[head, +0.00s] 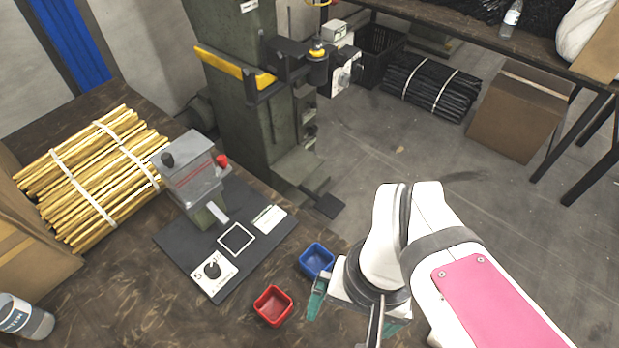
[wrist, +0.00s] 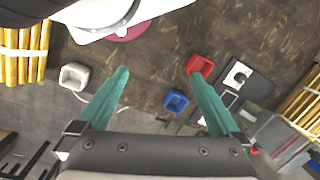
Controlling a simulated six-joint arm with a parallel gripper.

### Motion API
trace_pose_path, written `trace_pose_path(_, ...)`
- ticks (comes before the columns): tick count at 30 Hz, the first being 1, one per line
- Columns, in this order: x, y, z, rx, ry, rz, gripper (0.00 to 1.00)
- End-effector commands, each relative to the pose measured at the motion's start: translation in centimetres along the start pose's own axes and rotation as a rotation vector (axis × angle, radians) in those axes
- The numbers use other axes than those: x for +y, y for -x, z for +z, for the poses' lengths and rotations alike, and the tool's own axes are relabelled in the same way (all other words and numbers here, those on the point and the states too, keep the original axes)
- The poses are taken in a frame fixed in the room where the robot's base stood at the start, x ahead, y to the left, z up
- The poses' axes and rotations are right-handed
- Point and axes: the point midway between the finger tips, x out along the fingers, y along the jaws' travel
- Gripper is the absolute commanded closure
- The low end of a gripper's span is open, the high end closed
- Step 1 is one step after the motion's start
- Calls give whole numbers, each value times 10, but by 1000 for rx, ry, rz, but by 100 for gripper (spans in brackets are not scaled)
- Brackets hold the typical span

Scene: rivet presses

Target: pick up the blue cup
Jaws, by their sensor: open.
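The blue cup (head: 317,260) is a small square open cup on the dark brown table, close beside the front right edge of the black mat. It also shows in the wrist view (wrist: 176,100), between my two teal fingers and nearer the right one. My gripper (wrist: 159,75) is open and empty, with its fingers spread wide. In the head view one teal finger shows just below and right of the cup, and my arm hides much of the gripper. Nothing is held, and the height above the table is hard to tell.
A red cup (head: 273,305) stands left of and nearer than the blue cup, by the right fingertip in the wrist view. A small press (head: 190,175) stands on the black mat (head: 180,240). A pale cup (wrist: 74,75) shows left in the wrist view. A yellow rod bundle (head: 90,180) lies left.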

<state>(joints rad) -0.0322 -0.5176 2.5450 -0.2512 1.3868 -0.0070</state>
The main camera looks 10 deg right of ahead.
Motion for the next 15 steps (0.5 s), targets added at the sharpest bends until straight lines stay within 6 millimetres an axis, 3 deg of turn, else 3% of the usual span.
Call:
trace_pose_path(2, 0, -8, -3, -71, 204, 132, 0)
trace_pose_path(6, -15, -34, -25, -238, 870, 561, 0)
trace_pose_path(10, -65, -74, -43, -351, 1526, 1028, 0)
trace_pose_path(12, -96, -99, -40, -385, 1809, 1265, 0)
trace_pose_path(15, -128, -129, -29, -409, 2079, 1530, 0)
